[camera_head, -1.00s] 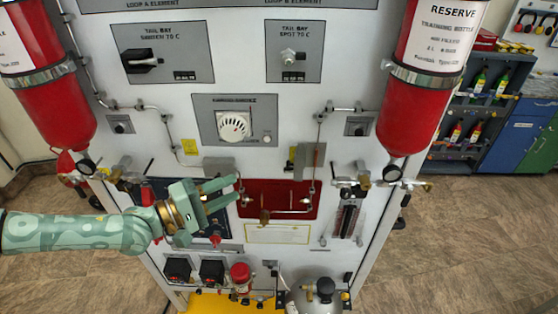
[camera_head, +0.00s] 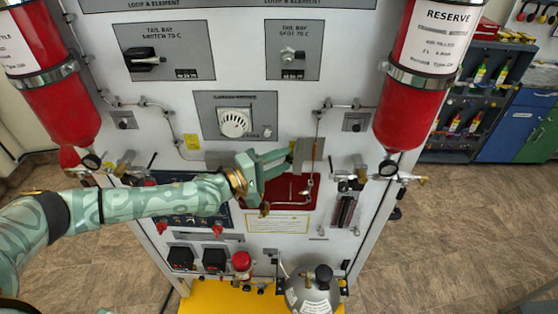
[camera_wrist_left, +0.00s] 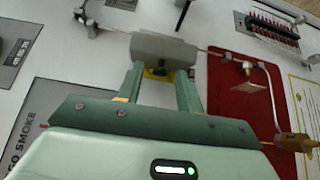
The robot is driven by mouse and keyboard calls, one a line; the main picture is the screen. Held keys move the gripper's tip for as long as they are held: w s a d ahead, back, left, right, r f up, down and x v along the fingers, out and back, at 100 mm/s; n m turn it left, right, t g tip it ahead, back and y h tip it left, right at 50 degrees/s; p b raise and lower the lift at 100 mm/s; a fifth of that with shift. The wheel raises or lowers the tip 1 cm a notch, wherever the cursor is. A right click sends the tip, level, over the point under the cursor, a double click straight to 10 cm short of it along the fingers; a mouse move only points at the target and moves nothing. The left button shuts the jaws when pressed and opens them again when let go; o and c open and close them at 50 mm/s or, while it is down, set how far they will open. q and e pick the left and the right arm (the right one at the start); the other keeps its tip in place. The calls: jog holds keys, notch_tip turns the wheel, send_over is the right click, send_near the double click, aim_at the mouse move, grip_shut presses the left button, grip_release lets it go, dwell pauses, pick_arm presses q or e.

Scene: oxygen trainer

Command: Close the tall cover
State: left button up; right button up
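The tall cover (camera_head: 311,154) is a grey plate above the right end of the red recessed panel (camera_head: 297,190). It looks swung out to the right, with a yellow patch showing at its left. In the left wrist view the cover (camera_wrist_left: 164,49) lies just beyond the fingertips, with a yellow label and a dark knob between them. My left gripper (camera_head: 288,159) is open and empty, its fingers spread and pointing at the cover's left side. Whether they touch it I cannot tell. The gripper also shows in the left wrist view (camera_wrist_left: 160,76). My right gripper is out of view.
Thin pipes and a brass fitting (camera_wrist_left: 297,142) cross the red panel close to the gripper. A dial (camera_head: 234,122) sits above. Red bottles hang at left and right, the right one (camera_head: 420,60) near the cover. A grey cylinder (camera_head: 312,293) stands below.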

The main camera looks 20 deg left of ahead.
aim_at(295, 164)
pick_arm(q)
grip_shut()
jog(key=n+t+y+p, duration=0.1)
jog(key=p, duration=0.1)
jog(key=d+n+y+p, duration=0.1)
jog(key=p, duration=0.2)
jog(key=s+n+t+y+p, duration=0.1)
jog(key=y+p, duration=0.1)
jog(key=shift+s+d+r+t, duration=0.1)
jog(key=shift+d+r+t, duration=0.05)
jog(key=shift+d+t, duration=0.2)
jog(key=n+y, duration=0.1)
jog(key=d+y, duration=0.1)
jog(key=n+t+y, duration=0.1)
jog(key=shift+s+d+f+n+y+p, duration=0.25)
jog(key=shift+d+n+y+p, duration=0.05)
jog(key=shift+p, duration=0.05)
jog(key=shift+d+n+t+y, duration=0.1)
jog(key=shift+d+n+y, duration=0.4)
jog(key=shift+y, duration=0.45)
jog(key=shift+d+n+t+y, duration=0.1)
jog(key=shift+d+n+y, duration=0.2)
jog(key=shift+n+y, duration=0.55)
jog(key=shift+d+n+t+y, duration=0.1)
jog(key=shift+d+n+y, duration=0.35)
jog(key=shift+y, duration=0.65)
jog(key=shift+o, duration=0.6)
grip_release()
